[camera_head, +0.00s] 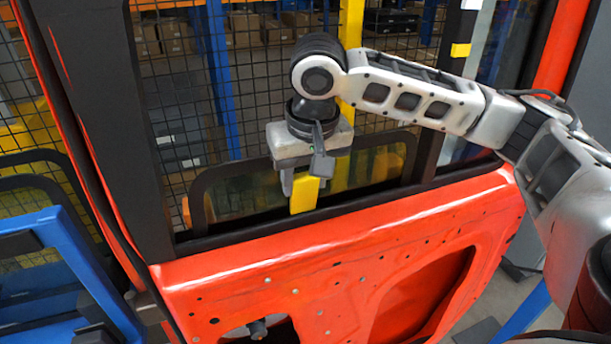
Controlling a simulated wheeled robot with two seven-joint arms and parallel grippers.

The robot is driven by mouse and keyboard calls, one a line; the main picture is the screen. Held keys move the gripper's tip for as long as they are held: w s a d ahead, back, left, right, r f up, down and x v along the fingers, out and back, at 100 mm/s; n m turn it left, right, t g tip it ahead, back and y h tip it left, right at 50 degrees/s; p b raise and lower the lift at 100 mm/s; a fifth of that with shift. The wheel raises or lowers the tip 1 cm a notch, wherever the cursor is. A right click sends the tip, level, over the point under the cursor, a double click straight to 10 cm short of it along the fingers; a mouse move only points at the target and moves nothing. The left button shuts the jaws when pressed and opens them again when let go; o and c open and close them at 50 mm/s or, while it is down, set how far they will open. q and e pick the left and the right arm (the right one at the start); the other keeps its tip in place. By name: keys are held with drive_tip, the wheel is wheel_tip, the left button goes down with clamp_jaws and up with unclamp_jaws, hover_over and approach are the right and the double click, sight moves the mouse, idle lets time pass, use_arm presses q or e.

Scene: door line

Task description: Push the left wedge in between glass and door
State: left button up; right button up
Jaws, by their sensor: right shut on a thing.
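The red door (330,262) stands in front of me, with a black-framed window opening above its red panel. My right gripper (304,182) is above the black sill at the lower edge of the window. It is shut on a yellow wedge (304,196), which points down. The wedge's lower end is at the sill in the picture; I cannot tell whether it is in the gap or just in front of it. The glass is hard to make out against what shows through it. My left gripper is not in view.
A black wire-mesh fence (185,75) and shelves with boxes (245,27) show behind the door. A blue door or frame (60,240) stands at the left. A small yellow piece (461,50) shows on the window frame at the upper right.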

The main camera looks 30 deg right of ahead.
sight(303, 209)
drive_tip(key=shift+b+x, duration=0.3)
drive_tip(key=shift+x, duration=1)
drive_tip(key=shift+s+f, duration=0.3)
drive_tip(key=shift+f, duration=0.05)
